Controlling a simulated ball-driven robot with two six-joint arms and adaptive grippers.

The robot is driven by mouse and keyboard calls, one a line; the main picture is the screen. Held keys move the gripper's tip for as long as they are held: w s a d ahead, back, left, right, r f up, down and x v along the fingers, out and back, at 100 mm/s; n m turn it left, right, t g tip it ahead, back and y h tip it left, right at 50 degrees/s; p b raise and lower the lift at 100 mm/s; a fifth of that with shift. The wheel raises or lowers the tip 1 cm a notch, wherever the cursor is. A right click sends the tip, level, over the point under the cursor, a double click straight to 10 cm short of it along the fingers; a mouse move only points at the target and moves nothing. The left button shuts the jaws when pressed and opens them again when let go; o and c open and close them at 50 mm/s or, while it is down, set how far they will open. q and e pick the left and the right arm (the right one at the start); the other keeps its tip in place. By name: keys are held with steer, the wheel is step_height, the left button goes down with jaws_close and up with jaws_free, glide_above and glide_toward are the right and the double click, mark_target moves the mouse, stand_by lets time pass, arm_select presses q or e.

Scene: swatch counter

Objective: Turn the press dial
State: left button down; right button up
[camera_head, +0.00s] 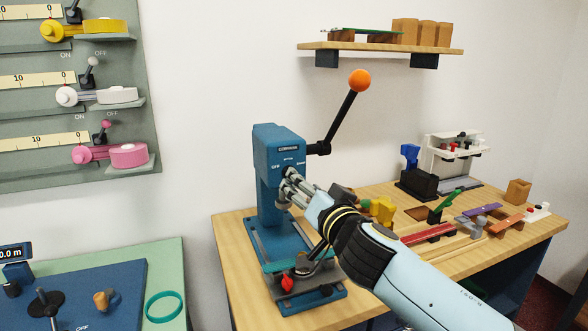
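The blue press (267,150) stands on the wooden bench (238,268). Its lever rises to the right and ends in an orange ball (359,80). The front of the press head has a dark label and small white markings, one reading OFF. My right gripper (284,189) comes in from the lower right with its fingers at the lower front of the press head. The fingers cover the place below the markings, so I cannot make out the dial or whether they touch it. How far the fingers are apart is unclear. My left gripper is not in view.
A red-tipped part (287,283) sits on the press base. Several small coloured parts and a red bar (427,234) lie on the bench to the right. A shelf (380,47) hangs above. At left are a switch panel (150,150) and a green-edged table (176,257).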

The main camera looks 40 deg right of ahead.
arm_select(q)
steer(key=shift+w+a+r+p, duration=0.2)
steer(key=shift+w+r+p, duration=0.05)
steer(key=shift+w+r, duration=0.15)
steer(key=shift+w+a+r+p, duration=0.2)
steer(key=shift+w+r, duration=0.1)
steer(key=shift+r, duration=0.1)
arm_select(e)
steer(key=x, duration=0.6)
steer(key=shift+c, duration=0.8)
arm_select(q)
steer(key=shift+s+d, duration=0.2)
arm_select(e)
jaws_close()
